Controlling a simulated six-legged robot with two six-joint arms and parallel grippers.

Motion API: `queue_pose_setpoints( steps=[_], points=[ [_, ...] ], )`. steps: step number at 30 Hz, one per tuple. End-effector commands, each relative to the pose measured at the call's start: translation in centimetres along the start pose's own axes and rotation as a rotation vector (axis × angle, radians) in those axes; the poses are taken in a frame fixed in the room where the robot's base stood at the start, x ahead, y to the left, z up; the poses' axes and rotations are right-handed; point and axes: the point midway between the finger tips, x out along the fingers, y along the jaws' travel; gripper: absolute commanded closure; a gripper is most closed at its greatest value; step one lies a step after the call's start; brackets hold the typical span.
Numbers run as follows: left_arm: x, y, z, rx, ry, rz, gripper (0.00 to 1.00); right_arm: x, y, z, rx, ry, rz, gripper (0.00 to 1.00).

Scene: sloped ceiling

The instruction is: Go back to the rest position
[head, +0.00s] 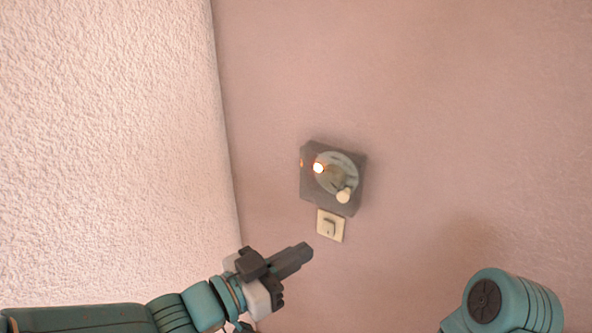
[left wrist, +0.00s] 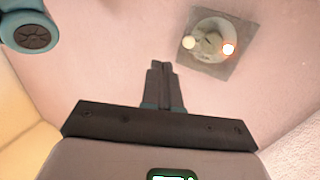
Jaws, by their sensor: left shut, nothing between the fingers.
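My left gripper (head: 304,250) reaches in from the lower left in the head view. Its fingers are shut with nothing between them. In the left wrist view the shut fingertips (left wrist: 161,66) point toward the pink wall, apart from the fixture on it. My right arm shows only as a teal joint at the lower right of the head view; its gripper is out of view.
A grey square plate (head: 353,203) with a round dial, a pale knob and a glowing light is on the pink wall (head: 450,120). A cream switch (head: 330,226) sits just below it. A rough pale wall (head: 100,140) rises at left.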

Motion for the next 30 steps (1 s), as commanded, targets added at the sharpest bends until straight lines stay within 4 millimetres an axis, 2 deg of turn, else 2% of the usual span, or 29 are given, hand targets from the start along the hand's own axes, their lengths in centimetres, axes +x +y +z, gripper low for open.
queue_pose_setpoints(
  steps=[2, 5, 6, 8, 9, 12, 15, 16, 18, 21, 24, 30],
  points=[
    [-0.2, -1.6, 1.6, -0.047, -0.049, -0.029, 1.0, -1.3, -0.5, 0.0, 0.0, 0.0, 0.0, 0.57],
    [-1.0, -3.8, 7.2, -0.19, -0.164, -0.09, 1.0, -2.9, -1.1, 0.1, 0.0, 0.0, 0.0, 0.57],
    [-1.7, -4.6, 10.2, -0.274, -0.225, -0.137, 1.0, -3.5, -1.3, 0.1, 0.0, 0.0, 0.0, 0.57],
    [-3.3, -5.4, 15.1, -0.403, -0.327, -0.218, 1.0, -4.3, -1.6, 0.1, 0.0, 0.001, 0.0, 0.57],
    [-4.6, -5.6, 18.2, -0.487, -0.4, -0.273, 1.0, -4.8, -1.7, 0.1, 0.0, 0.001, 0.0, 0.57],
    [-8.7, -4.3, 25.6, -0.686, -0.596, -0.405, 1.0, -5.8, -2.1, 0.1, 0.0, 0.0, 0.0, 0.57],
    [-13.0, -1.3, 31.3, -0.86, -0.794, -0.508, 1.0, -6.5, -2.4, 0.1, 0.0, 0.0, 0.0, 0.57],
    [-14.2, -0.2, 32.5, -0.905, -0.85, -0.533, 1.0, -6.6, -2.4, 0.1, 0.0, 0.0, 0.0, 0.57],
    [-16.7, 2.2, 34.8, -0.993, -0.971, -0.576, 1.0, -6.7, -2.4, 0.1, 0.0, 0.0, 0.0, 0.57],
    [-19.2, 4.9, 36.3, -1.072, -1.105, -0.616, 1.0, -6.5, -2.4, 0.1, 0.0, 0.0, 0.0, 0.57],
    [-20.4, 5.9, 36.5, -1.104, -1.174, -0.632, 1.0, -6.5, -2.4, 0.1, 0.0, 0.0, 0.0, 0.57],
    [-20.6, 6.1, 36.5, -1.104, -1.19, -0.624, 1.0, -6.5, -2.4, 0.1, 0.0, 0.0, 0.0, 0.57]
  ],
)
